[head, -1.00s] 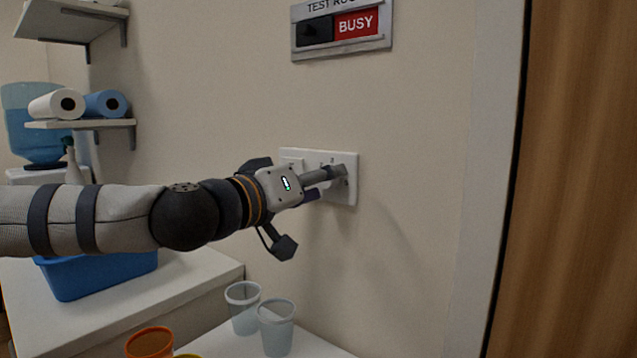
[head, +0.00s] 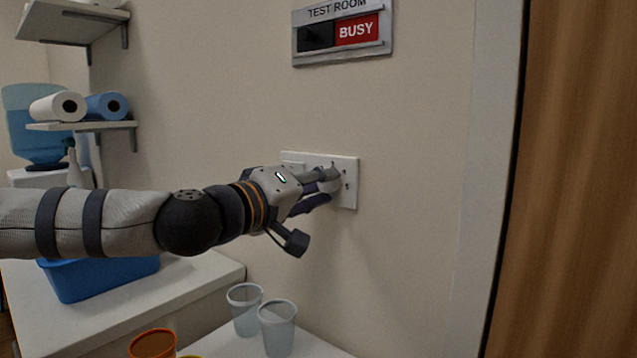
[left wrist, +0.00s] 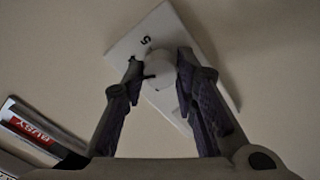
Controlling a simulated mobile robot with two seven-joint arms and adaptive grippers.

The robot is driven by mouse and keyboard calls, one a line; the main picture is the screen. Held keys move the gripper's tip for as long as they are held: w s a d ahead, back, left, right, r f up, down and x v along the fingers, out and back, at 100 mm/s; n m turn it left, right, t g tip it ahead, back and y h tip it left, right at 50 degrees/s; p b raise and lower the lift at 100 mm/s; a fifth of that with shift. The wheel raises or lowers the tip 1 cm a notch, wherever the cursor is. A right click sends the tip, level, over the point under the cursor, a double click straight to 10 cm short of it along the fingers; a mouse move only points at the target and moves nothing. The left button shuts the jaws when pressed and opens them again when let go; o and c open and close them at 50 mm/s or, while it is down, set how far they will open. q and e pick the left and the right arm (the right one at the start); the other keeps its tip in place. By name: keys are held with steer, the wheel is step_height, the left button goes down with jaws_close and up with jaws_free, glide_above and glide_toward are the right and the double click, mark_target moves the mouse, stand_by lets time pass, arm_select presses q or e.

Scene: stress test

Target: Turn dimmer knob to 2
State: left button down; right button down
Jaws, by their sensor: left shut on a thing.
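The white wall plate (head: 349,197) is on the beige wall in the head view, partly hidden behind my left gripper (head: 332,180). In the left wrist view the plate (left wrist: 128,38) stands tilted. The white round dimmer knob (left wrist: 159,68) sits on it between the fingers of my left gripper (left wrist: 156,72). The gripper is shut on the knob at its fingertips. One dark mark, like a digit, shows on the plate above the knob; the other marks are too small or hidden to read. My right gripper is not in view.
A sign reading TEST ROOM and BUSY (head: 342,33) is above the plate. Clear cups (head: 277,328) and an orange cup (head: 153,343) stand on the white surface below. A blue bin (head: 102,276) is at left. A wooden door (head: 565,180) is at right.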

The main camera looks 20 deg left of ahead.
arm_select(q)
steer(key=n, duration=1.1)
steer(key=shift+f+n, duration=0.1)
steer(key=shift+n, duration=2)
steer(key=c, duration=1.3)
jaws_free()
